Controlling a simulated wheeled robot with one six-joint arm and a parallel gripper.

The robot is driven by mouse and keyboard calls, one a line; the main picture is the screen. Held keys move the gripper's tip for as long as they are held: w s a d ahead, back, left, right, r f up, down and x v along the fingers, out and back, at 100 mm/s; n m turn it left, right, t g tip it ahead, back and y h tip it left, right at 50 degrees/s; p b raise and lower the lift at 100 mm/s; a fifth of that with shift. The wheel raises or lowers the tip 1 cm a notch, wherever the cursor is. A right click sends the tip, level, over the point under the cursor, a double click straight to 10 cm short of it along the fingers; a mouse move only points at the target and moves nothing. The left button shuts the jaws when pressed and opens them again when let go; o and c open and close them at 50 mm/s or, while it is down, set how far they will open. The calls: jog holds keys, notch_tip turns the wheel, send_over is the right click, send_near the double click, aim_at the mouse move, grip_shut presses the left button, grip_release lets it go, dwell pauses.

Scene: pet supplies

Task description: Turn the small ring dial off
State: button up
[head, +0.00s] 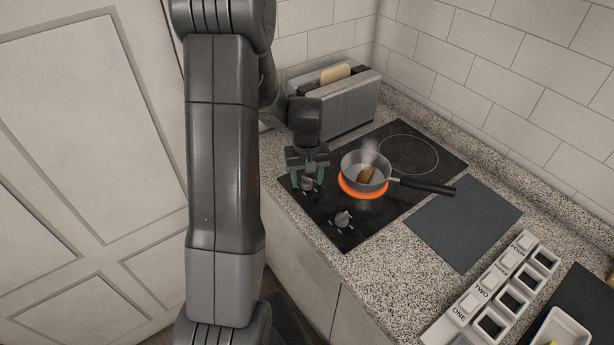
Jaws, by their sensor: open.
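A black cooktop (318,211) has two grey dials at its left side. One dial (308,185) is directly below my gripper (307,178); the other dial (343,219) is nearer the front. The picture does not show which dial belongs to which ring. My gripper points down, with its green-tipped fingers apart on either side of the first dial; I cannot tell whether they touch it. One ring (348,192) glows orange under a steel pan (350,170). The other ring (409,137) at the back is dark and looks larger.
The pan's black handle (425,186) points right, and something brown (367,174) is in the pan. A toaster (348,105) with bread stands behind my gripper. A dark mat (465,225) and a labelled white compartment rack (495,290) lie at right.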

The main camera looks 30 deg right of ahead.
jog(key=c, duration=1)
jog(key=shift+n+b, duration=0.3)
jog(key=shift+f+n+b, duration=0.15)
jog(key=shift+n+b, duration=0.4)
jog(key=shift+n, duration=0.45)
jog(key=n+b, duration=0.1)
jog(key=n, duration=0.3)
jog(key=shift+n+b, duration=0.3)
jog(key=shift+b, duration=0.1)
jog(key=n+b, duration=0.1)
jog(key=n, duration=0.5)
jog(key=shift+n+b, duration=0.4)
jog(key=shift+r, duration=0.2)
